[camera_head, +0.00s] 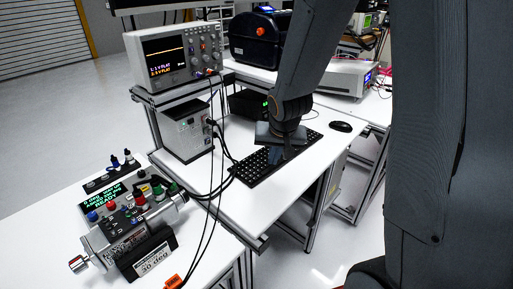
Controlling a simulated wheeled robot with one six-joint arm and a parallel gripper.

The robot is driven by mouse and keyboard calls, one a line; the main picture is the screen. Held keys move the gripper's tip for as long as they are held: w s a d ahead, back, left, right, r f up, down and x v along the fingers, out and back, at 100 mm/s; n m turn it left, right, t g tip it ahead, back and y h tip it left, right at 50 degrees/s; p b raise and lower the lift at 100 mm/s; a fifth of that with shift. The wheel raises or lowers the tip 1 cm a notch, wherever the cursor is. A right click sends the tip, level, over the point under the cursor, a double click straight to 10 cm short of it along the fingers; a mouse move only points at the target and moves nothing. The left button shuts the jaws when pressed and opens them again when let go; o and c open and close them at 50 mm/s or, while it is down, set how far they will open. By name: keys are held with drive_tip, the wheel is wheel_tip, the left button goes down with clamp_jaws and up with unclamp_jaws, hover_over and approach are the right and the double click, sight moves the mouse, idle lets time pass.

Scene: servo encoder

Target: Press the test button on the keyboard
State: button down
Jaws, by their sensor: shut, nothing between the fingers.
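A black keyboard (262,166) lies on the white desk in the middle of the view. My gripper (287,152) points down over the middle of the keyboard. It is shut and empty, and its tips are at or just above the keys. I cannot tell whether they touch. My gripper and wrist hide part of the keyboard's far half. The key labels are too small to read, so I cannot pick out the test button.
A black mouse (341,127) lies right of the keyboard. An oscilloscope (178,55) stands on a shelf above a grey box (185,131) at left. Cables run beside the keyboard's left end. A servo test rig (130,235) sits on the front-left table.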

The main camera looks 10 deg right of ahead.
drive_tip(key=w+r+m+t+y+p, duration=0.1)
drive_tip(key=w+m+t+p, duration=0.1)
drive_tip(key=w, duration=0.5)
drive_tip(key=w+a+r+m+t+y+p, duration=0.1)
drive_tip(key=w+r+t+p, duration=0.1)
drive_tip(key=w, duration=0.6)
drive_tip(key=shift+a+m+p, duration=0.3)
drive_tip(key=shift+m+p, duration=0.1)
drive_tip(key=shift+p, duration=0.15)
drive_tip(key=b, duration=0.7)
hover_over(255, 154)
drive_tip(key=f, duration=0.7)
drive_tip(key=shift+s+d+f, duration=0.15)
drive_tip(key=shift+s+f, duration=0.05)
drive_tip(key=shift+s, duration=0.15)
drive_tip(key=shift+f+b, duration=0.5)
drive_tip(key=shift+f, duration=0.1)
drive_tip(key=shift+f, duration=0.45)
